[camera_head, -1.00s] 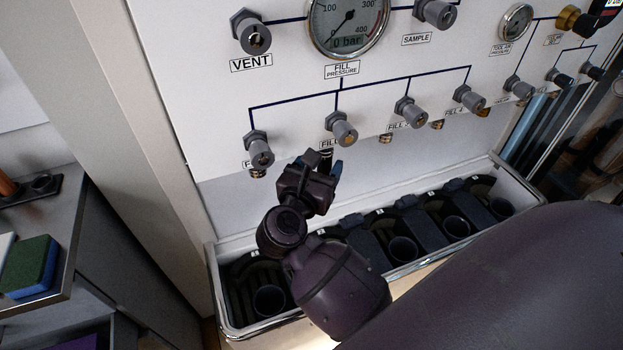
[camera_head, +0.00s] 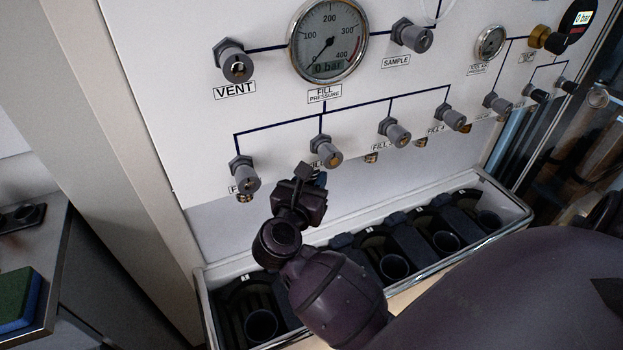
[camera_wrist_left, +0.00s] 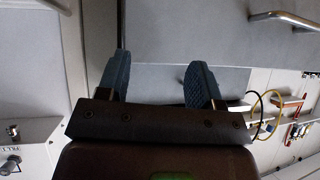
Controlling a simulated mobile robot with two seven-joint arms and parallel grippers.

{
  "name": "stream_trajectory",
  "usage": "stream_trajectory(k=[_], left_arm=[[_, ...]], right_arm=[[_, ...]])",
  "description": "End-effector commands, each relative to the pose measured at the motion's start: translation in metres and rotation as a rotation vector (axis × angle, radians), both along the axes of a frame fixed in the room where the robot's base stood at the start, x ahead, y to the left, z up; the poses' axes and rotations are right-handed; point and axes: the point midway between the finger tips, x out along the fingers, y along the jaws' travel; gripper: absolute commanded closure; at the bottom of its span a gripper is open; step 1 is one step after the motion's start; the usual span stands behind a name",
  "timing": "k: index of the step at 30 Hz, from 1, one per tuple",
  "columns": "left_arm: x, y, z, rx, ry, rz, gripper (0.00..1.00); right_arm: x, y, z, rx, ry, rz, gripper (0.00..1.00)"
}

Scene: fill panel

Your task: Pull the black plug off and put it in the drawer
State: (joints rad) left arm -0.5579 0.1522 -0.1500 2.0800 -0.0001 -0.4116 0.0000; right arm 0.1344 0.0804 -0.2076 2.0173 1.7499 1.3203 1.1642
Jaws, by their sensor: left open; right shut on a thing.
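My right gripper (camera_head: 311,180) is at the underside of the panel's lower row, just below the second fill valve (camera_head: 327,151). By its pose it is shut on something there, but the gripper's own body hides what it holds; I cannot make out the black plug. My left gripper (camera_wrist_left: 160,85) shows only in the left wrist view; its two blue-grey pads are wide apart with nothing between them. A flat grey surface lies beyond the pads. I cannot identify the drawer for certain in these views.
The white panel (camera_head: 420,75) carries a gauge (camera_head: 328,40) reading 0 bar and several grey valves. Below it stands a tray (camera_head: 513,222) with black cup-shaped holders. A counter with a green and blue sponge (camera_head: 18,300) is at the left. A metal handle (camera_wrist_left: 285,18) shows in the left wrist view.

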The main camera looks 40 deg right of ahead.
Motion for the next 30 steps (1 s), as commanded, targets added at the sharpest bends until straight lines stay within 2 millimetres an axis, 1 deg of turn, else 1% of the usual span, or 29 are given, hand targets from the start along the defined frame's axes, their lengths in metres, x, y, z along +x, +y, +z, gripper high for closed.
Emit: stream_trajectory(k=[8, 22, 30], left_arm=[[-0.002, 0.0, -0.005, 0.002, 0.008, -0.001, 0.4], [-0.008, -0.002, -0.02, -0.006, 0.032, 0.005, 0.4], [-0.011, -0.002, -0.028, -0.008, 0.044, 0.006, 0.4]], right_arm=[[0.0, 0.0, -0.006, 0.001, 0.003, 0.0, 0.94], [-0.001, 0.0, -0.025, 0.004, 0.014, -0.002, 0.95], [-0.001, 0.0, -0.029, 0.001, 0.008, -0.001, 0.95]])
